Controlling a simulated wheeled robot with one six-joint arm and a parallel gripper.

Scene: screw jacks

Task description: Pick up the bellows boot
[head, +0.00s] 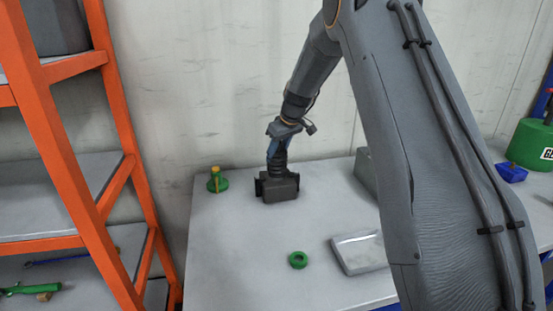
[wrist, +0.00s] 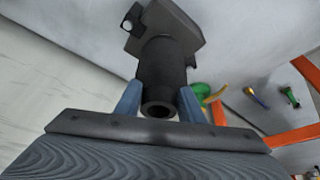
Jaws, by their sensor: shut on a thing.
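The bellows boot (head: 279,163) is a black ribbed tube above a dark blocky base (head: 278,189), near the back of the grey table. My gripper (head: 275,152) comes down from above, its blue fingers shut on the upper part of the tube. In the wrist view, my gripper (wrist: 158,103) has one finger on each side of the boot (wrist: 160,70), whose open round end faces the camera. The blocky part lies beyond, away from the fingers. I cannot tell whether the base touches the table or is just above it.
A green piece with an orange post (head: 217,180) stands left on the table (head: 225,260). A green ring (head: 298,260) and a flat grey box (head: 359,254) lie in front. An orange shelf rack (head: 125,125) stands left, a wall behind. The front left tabletop is clear.

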